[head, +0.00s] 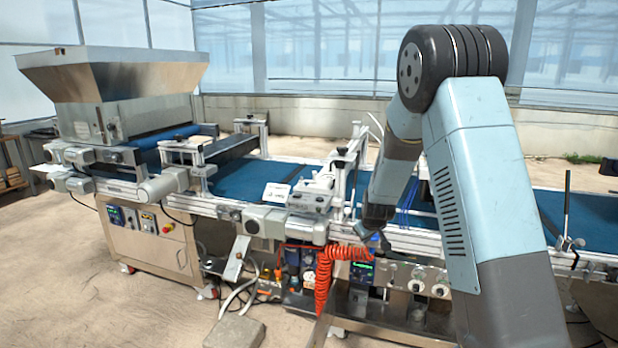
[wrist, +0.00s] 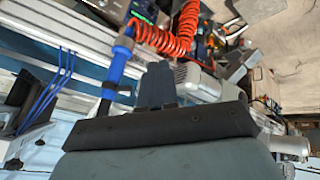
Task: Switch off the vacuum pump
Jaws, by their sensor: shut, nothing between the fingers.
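Under the conveyor's front rail, a dark unit with a small lit display (head: 362,272) stands beside an orange-red coiled hose (head: 322,282). Left of the hose are dark blue and grey parts (head: 296,262); I cannot tell for certain which of these is the vacuum pump or its switch. My gripper (head: 372,233) is at the front rail, above the display unit, small and partly dark against the machine. In the wrist view my gripper (wrist: 158,84) shows as dark fingers, shut and empty. The coiled hose (wrist: 168,42) and a blue tube (wrist: 117,68) lie beyond it.
The conveyor's blue belt (head: 250,182) runs behind my gripper. A steel hopper (head: 120,85) and a cabinet with a control panel (head: 131,218) stand at the left. Round knobs or gauges (head: 416,285) sit right of the display. The sandy floor (head: 90,295) is open at front left.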

